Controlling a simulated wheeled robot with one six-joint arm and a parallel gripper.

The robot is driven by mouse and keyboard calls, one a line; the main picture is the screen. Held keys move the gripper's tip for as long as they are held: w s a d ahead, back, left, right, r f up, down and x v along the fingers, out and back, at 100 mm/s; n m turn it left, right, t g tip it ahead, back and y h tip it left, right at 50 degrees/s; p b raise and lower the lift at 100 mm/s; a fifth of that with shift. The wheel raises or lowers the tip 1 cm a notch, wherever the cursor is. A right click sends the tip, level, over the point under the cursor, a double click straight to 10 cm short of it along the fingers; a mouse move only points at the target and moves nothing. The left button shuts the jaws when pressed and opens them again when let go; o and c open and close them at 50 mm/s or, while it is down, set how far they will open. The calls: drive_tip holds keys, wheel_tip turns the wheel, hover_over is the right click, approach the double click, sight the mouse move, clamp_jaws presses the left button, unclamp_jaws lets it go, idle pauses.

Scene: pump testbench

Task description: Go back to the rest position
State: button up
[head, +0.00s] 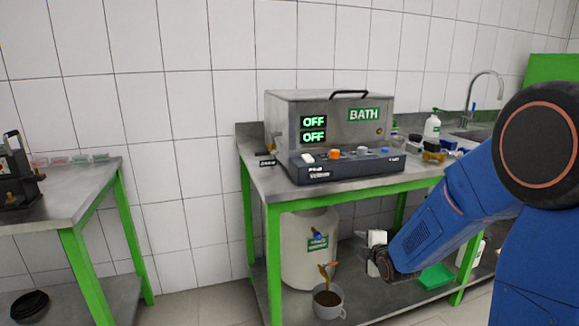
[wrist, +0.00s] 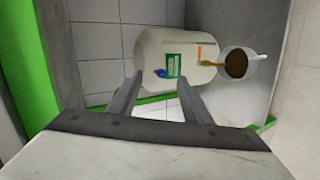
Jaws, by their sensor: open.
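My gripper (wrist: 159,80) shows in the wrist view with its two grey fingers apart and nothing between them. A white drum (wrist: 168,56) with a green label and a blue knob lies beyond the fingertips in that view, apart from them. In the head view the drum (head: 308,255) stands on the lower shelf of the bench. My blue arm (head: 450,215) reaches in from the right, with its end in front of the bench, right of the drum.
A BATH unit (head: 335,125) reading OFF stands on the green-framed bench (head: 272,190). A cup of brown liquid (head: 328,302) sits below the drum's tap. A green tray (head: 436,276) lies on the lower shelf. Another bench (head: 85,195) stands left, with clear floor between.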

drive_tip(key=s+d+r+m+g+h, duration=0.15)
drive_tip(key=s+r+m, duration=0.3)
drive_tip(key=s, duration=0.45)
drive_tip(key=s+d+r+m+g, duration=0.35)
drive_tip(key=s+m, duration=0.25)
drive_tip(key=s, duration=0.4)
drive_tip(key=s+r+m+g, duration=0.2)
drive_tip(key=s+m, duration=0.6)
drive_tip(key=s, duration=1.5)
drive_tip(key=shift+g, duration=0.5)
drive_tip(key=shift+r, duration=0.1)
